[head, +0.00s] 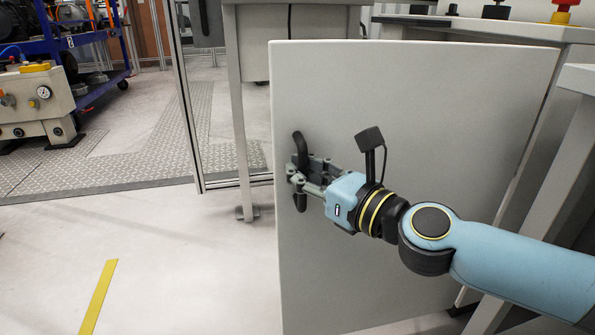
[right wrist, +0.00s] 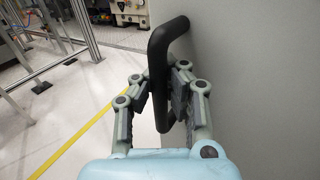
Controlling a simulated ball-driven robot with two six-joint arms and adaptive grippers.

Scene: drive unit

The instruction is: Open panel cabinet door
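The cabinet door (head: 400,95) is a large, flat light-grey panel in the head view. It stands out from the bench frame, and its left edge is free. Its black bar handle (head: 299,150) is upright near that left edge. My right gripper (head: 300,178) is at the handle, with its fingers around the bar. In the right wrist view the handle (right wrist: 158,70) passes between the two fingers (right wrist: 160,92), whose tips appear to press on it from both sides. The door face (right wrist: 250,80) fills the right of that view. My left gripper is not in view.
A grey bench with a worktop (head: 470,27) stands behind the door, with a red and yellow button (head: 563,12) on it. A metal leg (head: 240,120) stands left of the door. A yellow strip (head: 98,297) marks the mostly clear floor at left.

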